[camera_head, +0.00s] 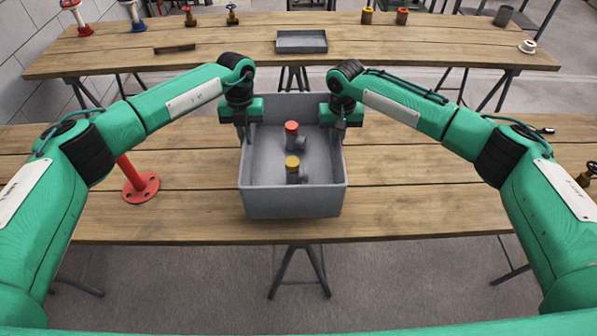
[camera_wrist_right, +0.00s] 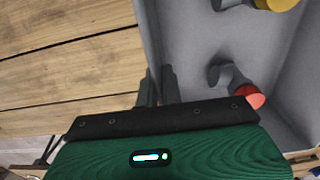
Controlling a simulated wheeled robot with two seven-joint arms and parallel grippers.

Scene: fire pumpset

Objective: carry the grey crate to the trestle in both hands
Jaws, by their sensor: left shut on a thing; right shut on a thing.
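The grey crate (camera_head: 293,203) is over the near trestle table (camera_head: 400,205), roughly level. I cannot tell whether it touches the boards. My right gripper (camera_head: 340,132) is shut on the right wall opposite. In the right wrist view, the right fingers (camera_wrist_right: 158,86) straddle the crate wall (camera_wrist_right: 150,35).
A red flanged post (camera_head: 140,188) stands left of the crate. A far trestle table (camera_head: 390,48) holds a grey tray (camera_head: 302,41), a dark flat piece (camera_head: 174,48), several valves and a grey cup (camera_head: 503,15). A floor gap separates the tables.

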